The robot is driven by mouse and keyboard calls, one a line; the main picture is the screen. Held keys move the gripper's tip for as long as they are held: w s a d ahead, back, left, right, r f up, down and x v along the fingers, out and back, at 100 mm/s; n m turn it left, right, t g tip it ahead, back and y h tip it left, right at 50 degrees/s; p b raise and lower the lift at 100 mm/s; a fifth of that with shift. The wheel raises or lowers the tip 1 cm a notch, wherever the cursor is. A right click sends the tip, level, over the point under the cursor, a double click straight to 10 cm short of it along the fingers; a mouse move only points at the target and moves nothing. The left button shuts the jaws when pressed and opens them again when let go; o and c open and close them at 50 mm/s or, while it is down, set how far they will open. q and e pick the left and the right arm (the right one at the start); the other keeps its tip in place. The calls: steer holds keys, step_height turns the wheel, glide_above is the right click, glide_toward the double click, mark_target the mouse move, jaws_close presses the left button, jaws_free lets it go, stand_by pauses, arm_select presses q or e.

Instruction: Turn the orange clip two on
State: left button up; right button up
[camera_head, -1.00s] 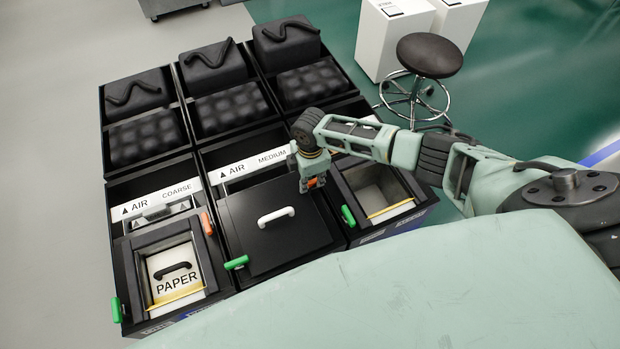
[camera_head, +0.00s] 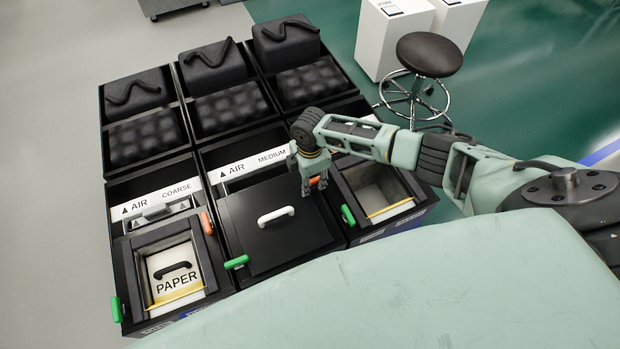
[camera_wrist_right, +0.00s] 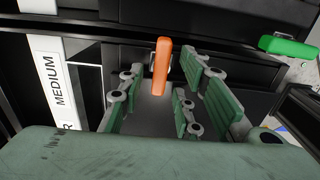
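An orange clip (camera_head: 315,180) is at the right edge of the black middle lid (camera_head: 265,240), partly hidden by my right gripper (camera_head: 312,184). In the right wrist view this orange clip (camera_wrist_right: 160,66) stands upright between the spread green-padded fingers of my right gripper (camera_wrist_right: 160,90). The fingers are open, with gaps on both sides of the clip. Another orange clip (camera_head: 206,223) is at the right side of the left box, away from the gripper. I cannot tell from labels which clip is number two. My left gripper is not in view.
Green clips sit at the left box (camera_head: 116,310), the middle box (camera_head: 236,262) and the right box (camera_head: 348,215); one green clip (camera_wrist_right: 288,46) shows in the wrist view. The middle lid has a white handle (camera_head: 276,216). A stool (camera_head: 430,56) stands behind my right arm.

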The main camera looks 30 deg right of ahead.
steer(key=shift+r, duration=0.1)
step_height(320, 180, up, 12)
stand_by(0.5)
stand_by(0.5)
